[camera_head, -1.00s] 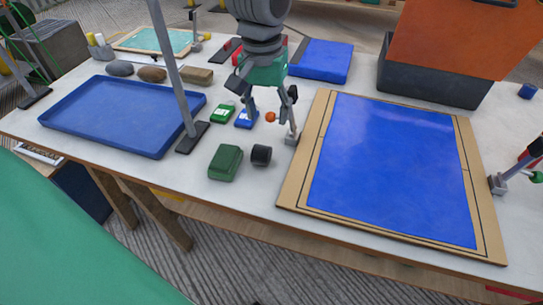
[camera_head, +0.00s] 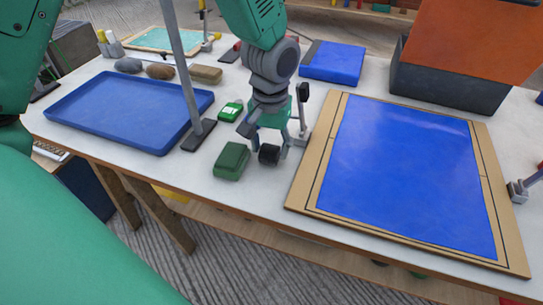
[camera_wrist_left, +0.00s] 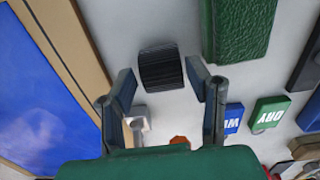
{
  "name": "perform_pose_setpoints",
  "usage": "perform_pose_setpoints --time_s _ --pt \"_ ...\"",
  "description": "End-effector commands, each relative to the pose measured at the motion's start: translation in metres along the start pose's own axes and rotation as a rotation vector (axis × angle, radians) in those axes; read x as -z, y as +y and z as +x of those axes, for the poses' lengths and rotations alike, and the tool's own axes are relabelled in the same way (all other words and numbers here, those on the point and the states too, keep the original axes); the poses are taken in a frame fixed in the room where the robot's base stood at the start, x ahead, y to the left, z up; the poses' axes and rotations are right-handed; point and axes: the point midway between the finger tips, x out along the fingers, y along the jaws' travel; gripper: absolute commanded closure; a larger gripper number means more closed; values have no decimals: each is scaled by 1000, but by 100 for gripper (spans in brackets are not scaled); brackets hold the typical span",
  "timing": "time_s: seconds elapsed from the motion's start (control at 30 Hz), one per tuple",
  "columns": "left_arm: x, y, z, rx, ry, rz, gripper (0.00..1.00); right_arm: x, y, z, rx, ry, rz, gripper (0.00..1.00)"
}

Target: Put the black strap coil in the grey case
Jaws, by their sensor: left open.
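The black strap coil (camera_head: 269,154) is a small ribbed black cylinder on the white table, close to the green box and left of the blue-topped board. My left gripper (camera_head: 272,146) points down over it, open. In the left wrist view the coil (camera_wrist_left: 160,67) lies between the two fingertips of the gripper (camera_wrist_left: 160,77), with a gap on each side. The grey case (camera_head: 448,87) is a dark grey box at the back right, with an orange panel above it; its inside is hidden. My right gripper is not in view.
A dark green box (camera_head: 231,161) sits close beside the coil. The blue-topped board (camera_head: 405,170) fills the table's right half. A grey post on a dark base (camera_head: 199,135) stands left, beside a blue tray (camera_head: 125,112). A blue box (camera_head: 332,63) is behind.

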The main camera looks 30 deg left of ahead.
Motion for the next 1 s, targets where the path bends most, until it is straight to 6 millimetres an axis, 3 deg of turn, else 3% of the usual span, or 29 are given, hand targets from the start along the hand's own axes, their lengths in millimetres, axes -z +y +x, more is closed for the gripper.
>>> perform_pose_setpoints --time_s 0.13,0.4,0.5,0.53,0.83,1.0 --pt "-2 0 26 2 -1 0 55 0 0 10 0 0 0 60" --pt "-1 1 28 1 3 0 55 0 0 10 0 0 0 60" --pt "-1 1 28 2 3 0 91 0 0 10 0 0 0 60" --pt "-1 1 28 2 3 0 97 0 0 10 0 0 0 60" --pt "-1 1 26 1 3 0 100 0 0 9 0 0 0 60" --pt "0 1 5 0 6 1 100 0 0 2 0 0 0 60"
